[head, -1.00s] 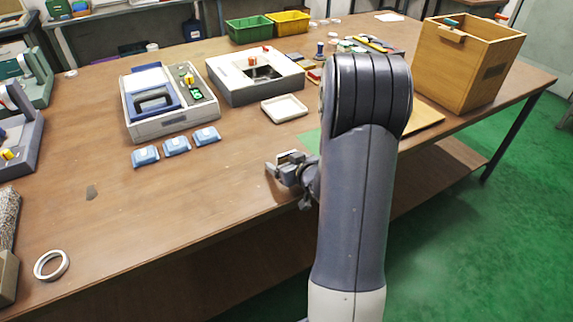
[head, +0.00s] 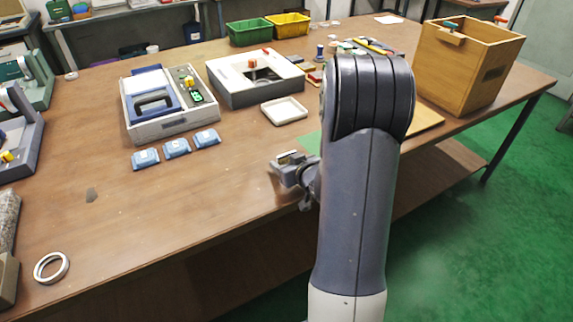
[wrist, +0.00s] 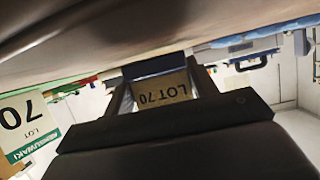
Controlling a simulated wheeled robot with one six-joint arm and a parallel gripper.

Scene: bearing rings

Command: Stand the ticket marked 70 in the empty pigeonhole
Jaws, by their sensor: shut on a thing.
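A tan ticket reading LOT 70 (wrist: 163,92) shows upside down in the wrist view, between the dark fingers of my gripper (wrist: 160,100). My gripper (head: 286,162) is shut on it. In the head view my gripper is above the near edge of the table, left of my arm, and the ticket's marking is too small to read. I cannot make out the empty pigeonhole in either view.
A white label with 70 LOT and a green band (wrist: 28,125) shows upside down at the wrist view's left. On the table (head: 180,210) are blue blocks (head: 177,147), a white dish (head: 284,110), a grey-and-white box (head: 255,90) and a wooden box (head: 460,75). The front-left tabletop is mostly clear.

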